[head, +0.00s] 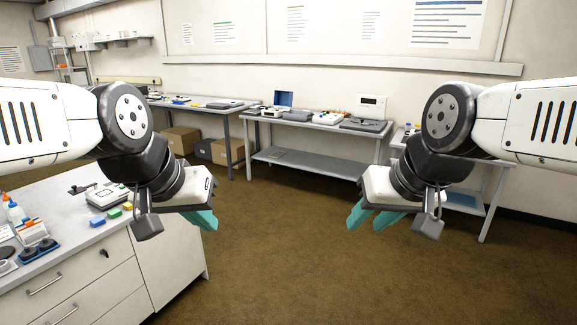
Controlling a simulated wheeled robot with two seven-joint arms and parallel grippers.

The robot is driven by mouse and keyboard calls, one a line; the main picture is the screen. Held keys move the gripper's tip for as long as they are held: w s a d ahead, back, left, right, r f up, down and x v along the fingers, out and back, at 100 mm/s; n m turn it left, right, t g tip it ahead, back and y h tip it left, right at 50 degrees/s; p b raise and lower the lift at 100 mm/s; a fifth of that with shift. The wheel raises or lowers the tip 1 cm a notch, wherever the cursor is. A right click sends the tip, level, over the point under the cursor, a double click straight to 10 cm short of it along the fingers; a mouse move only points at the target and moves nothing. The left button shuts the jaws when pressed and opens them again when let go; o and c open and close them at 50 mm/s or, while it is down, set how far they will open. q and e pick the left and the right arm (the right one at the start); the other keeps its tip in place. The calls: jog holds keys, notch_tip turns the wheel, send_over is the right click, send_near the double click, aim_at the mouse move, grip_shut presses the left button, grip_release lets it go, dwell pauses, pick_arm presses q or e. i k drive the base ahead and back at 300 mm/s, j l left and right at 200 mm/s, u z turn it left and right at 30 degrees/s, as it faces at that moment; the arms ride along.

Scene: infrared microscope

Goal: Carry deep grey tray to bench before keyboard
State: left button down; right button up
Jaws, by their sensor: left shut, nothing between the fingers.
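A flat dark grey object (367,125) lies at the right end of the middle bench (320,168) against the back wall. Another dark flat object (228,104) lies on the bench further left. They are too small to tell whether either is the deep grey tray or the keyboard. My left gripper (202,219) is shut and empty, held in the air near the right end of the near counter. My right gripper (373,218) is open and empty, in the air over the floor. Both are well apart from the benches at the back.
The near white counter (160,225) with drawers stands at lower left, holding bottles, coloured blocks and a small instrument (108,195). Cardboard boxes (181,140) stand under the left back bench. Another bench (492,185) is at right, partly behind my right arm. The brown floor between is clear.

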aim_at(301, 117)
jog(key=i, duration=4.9)
jog(key=i+z, duration=0.15)
jog(key=i, duration=0.4)
jog(key=i+j+z, duration=0.1)
jog(key=i, duration=0.45)
jog(key=i+j+z, duration=0.15)
jog(key=i, duration=0.4)
jog(key=j, duration=0.1)
